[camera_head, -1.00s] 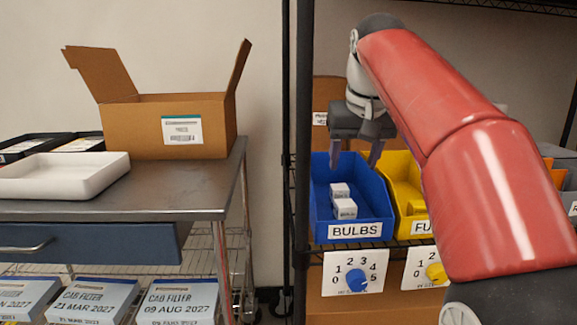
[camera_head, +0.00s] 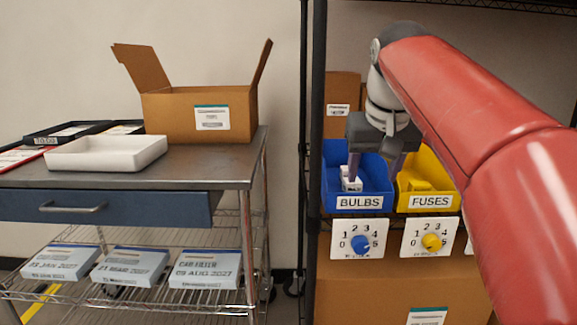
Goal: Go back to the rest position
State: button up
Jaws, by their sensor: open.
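My gripper (camera_head: 376,170) hangs from my red arm, fingers pointing down and apart. It shows in front of the blue bin marked BULBS (camera_head: 360,203), near its top. Small white boxes (camera_head: 350,180) lie in that bin, partly hidden behind one finger. I see nothing held between the fingers. I cannot tell how far the fingers are from the bin.
The yellow bin marked FUSES (camera_head: 431,200) stands right of the blue one, with dial cards (camera_head: 353,240) below. A dark shelf post (camera_head: 316,130) stands left. A steel table (camera_head: 180,172) holds a white tray (camera_head: 105,153) and an open cardboard box (camera_head: 165,108).

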jog(key=s+f+t, duration=0.1)
jog(key=s+f, duration=2)
jog(key=f, duration=0.3)
jog(key=shift+d+f, duration=0.2)
jog(key=shift+d, duration=0.1)
